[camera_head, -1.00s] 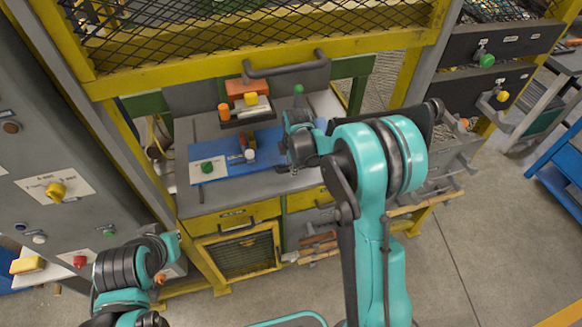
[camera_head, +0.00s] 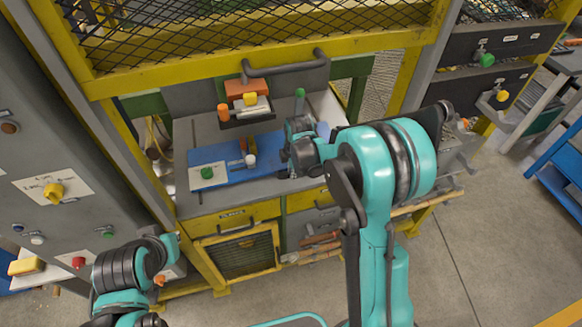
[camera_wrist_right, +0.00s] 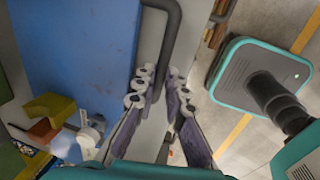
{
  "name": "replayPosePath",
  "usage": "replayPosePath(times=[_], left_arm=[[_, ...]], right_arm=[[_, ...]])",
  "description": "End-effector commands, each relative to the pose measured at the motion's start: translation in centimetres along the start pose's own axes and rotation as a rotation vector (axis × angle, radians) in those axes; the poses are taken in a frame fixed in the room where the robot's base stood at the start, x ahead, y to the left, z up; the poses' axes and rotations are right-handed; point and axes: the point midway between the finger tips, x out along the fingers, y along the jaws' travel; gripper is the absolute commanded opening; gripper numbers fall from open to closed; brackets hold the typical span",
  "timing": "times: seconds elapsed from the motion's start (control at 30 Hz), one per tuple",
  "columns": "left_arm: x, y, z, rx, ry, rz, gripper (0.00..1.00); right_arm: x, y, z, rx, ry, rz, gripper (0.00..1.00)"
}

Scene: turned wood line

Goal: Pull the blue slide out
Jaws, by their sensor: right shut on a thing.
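My right gripper (camera_head: 288,168) is at the slide's right front. In the wrist view its two fingers (camera_wrist_right: 158,92) are closed around the end of a dark bar handle (camera_wrist_right: 167,45) beside the slide. In the head view my own wrist hides the grip and the slide's right part. My left gripper (camera_head: 168,252) is low at the left, away from the slide; its jaws are unclear.
An orange block (camera_head: 246,88) and a dark bar stand behind the slide. A yellow frame with mesh (camera_head: 250,50) overhangs the bench. Yellow drawers (camera_head: 236,217) are below the bench front. A grey control panel (camera_head: 40,170) is at the left. Open floor lies at the right.

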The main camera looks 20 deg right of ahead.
Motion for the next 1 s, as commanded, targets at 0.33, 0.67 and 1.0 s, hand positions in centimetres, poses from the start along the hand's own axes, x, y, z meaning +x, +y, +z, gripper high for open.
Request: replayPosePath(times=[0.33, 0.67, 1.0], left_arm=[[0.7, 0.0, 0.5, 0.0, 0.0, 0.0, 0.0], [0.5, 0.0, 0.4, 0.0, 0.0, 0.0, 0.0], [0.4, 0.0, 0.3, 0.0, 0.0, 0.0, 0.0]], right_arm=[[-1.8, -10.3, -0.1, 0.0, 0.0, -0.005, 0.0], [-3.5, -18.8, -0.2, 0.0, 0.001, -0.004, 0.0], [-4.2, -22.3, -0.2, 0.0, 0.001, -0.002, 0.0]])
